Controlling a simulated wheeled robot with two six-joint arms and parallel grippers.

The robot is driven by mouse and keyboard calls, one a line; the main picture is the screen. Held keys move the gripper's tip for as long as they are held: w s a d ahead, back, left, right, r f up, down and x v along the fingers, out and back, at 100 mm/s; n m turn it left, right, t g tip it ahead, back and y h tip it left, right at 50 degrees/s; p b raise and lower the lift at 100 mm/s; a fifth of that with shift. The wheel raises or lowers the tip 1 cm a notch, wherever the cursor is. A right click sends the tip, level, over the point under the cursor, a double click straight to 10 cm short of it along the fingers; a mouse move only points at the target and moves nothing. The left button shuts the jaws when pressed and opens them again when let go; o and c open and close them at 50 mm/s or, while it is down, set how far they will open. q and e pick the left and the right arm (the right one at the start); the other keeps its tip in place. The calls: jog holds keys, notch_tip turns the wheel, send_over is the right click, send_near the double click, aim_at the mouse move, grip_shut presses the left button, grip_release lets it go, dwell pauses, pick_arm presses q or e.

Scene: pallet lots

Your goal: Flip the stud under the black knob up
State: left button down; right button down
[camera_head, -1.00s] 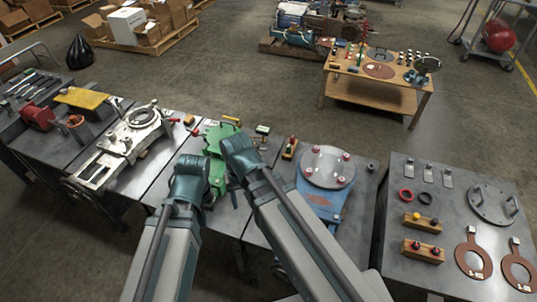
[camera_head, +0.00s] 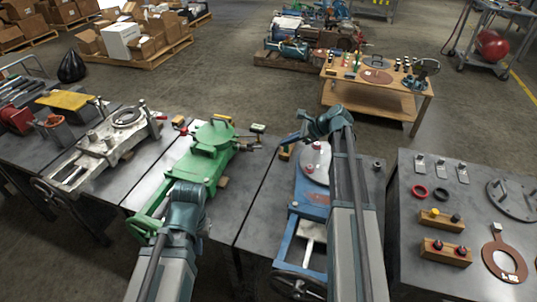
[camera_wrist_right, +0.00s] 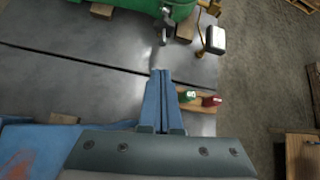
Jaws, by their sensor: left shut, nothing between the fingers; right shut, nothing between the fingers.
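A wooden block (camera_head: 441,225) on the right table carries a yellow knob (camera_head: 434,211) and a black knob (camera_head: 456,217). No stud can be made out under the black knob. My right gripper (camera_head: 287,139) is over the far edge of the middle table, well to the left of that block. In the right wrist view its fingers (camera_wrist_right: 163,76) are shut and empty, just left of a small wooden block with a green knob (camera_wrist_right: 187,95) and a red knob (camera_wrist_right: 211,101). My left gripper (camera_head: 187,195) points down in front of the green machine; its tips are hidden.
A green machine (camera_head: 200,155) and a blue machine (camera_head: 313,190) stand on the middle tables. The right table also holds a block with red knobs (camera_head: 445,252), metal plates (camera_head: 441,168), rings (camera_head: 420,190) and a brown ring plate (camera_head: 505,260). Some table top between machines is bare.

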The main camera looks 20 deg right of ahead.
aim_at(249, 147)
dwell(0.3)
jog(key=b+x, duration=0.6)
jog(key=x, duration=0.4)
jog(key=shift+b, duration=0.35)
jog(key=shift+r, duration=0.1)
